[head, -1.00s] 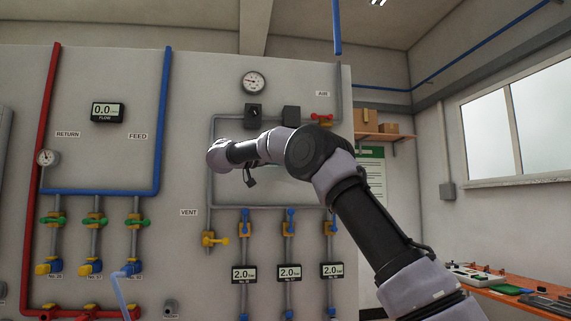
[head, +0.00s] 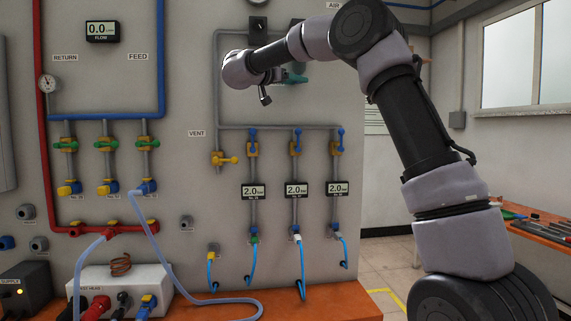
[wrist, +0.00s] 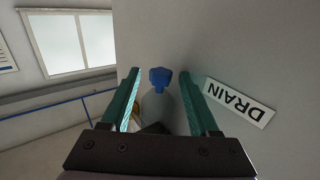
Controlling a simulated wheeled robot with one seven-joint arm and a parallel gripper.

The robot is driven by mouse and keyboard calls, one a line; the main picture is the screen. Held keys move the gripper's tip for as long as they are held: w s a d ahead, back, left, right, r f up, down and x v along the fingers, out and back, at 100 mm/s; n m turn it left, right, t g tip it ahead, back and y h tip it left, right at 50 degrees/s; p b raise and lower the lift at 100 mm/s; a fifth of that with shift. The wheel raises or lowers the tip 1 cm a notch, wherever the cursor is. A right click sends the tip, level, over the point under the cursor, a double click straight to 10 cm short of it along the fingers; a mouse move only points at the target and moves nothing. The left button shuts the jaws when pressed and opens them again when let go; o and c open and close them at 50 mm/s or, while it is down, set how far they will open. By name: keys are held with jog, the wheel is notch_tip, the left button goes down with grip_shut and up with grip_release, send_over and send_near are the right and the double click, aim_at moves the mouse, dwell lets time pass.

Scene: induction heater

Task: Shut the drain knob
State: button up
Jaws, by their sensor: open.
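The blue drain knob (wrist: 160,78) shows in the wrist view on a grey body against the pale panel. The white DRAIN label (wrist: 239,101) is right of it and appears upside down. My gripper (wrist: 159,72) is open, with one teal finger on each side of the knob in the picture and a gap on both sides. I cannot tell how deep the knob sits between the fingertips. In the head view my gripper (head: 294,74) is partly hidden by my wrist, high on the panel; I cannot make out the drain knob there.
Below my gripper, a grey pipe leads to the yellow vent valve (head: 225,160) and several blue-handled valves (head: 296,140). Hoses hang to the orange bench (head: 345,304). Red return piping (head: 43,130) is at left. A side bench (head: 545,232) stands at right.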

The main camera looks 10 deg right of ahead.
jog(key=shift+s+d+n+t+y, duration=0.15)
jog(key=shift+d+n+t+y, duration=0.15)
jog(key=shift+n+t+y, duration=1.35)
jog(key=shift+s+d+n+t+y, duration=0.2)
jog(key=shift+n+t+y, duration=0.5)
jog(key=shift+n+y, duration=1.05)
jog(key=shift+s+d+n+t+y, duration=0.1)
jog(key=shift+d+n+t+y, duration=0.25)
jog(key=shift+n+t+y, duration=1.4)
jog(key=shift+d+n+g+y, duration=0.15)
jog(key=shift+n+g+y, duration=0.1)
jog(key=shift+y, duration=1.05)
jog(key=shift+d+n+g+y, duration=0.1)
jog(key=shift+g+y, duration=0.15)
jog(key=shift+y, duration=1)
jog(key=shift+n+y, duration=0.7)
jog(key=shift+y, duration=0.4)
jog(key=s+d+n+g+y, duration=0.1)
jog(key=s+d+n+y, duration=0.25)
jog(key=s, duration=0.65)
jog(key=a+f+g+h, duration=0.1)
jog(key=a+f+g, duration=0.3)
jog(key=f, duration=1)
jog(key=w+a+f+g+h, duration=0.1)
jog(key=a+f+g, duration=0.3)
jog(key=f, duration=1)
jog(key=shift+w+a, duration=0.25)
jog(key=shift+a, duration=0.95)
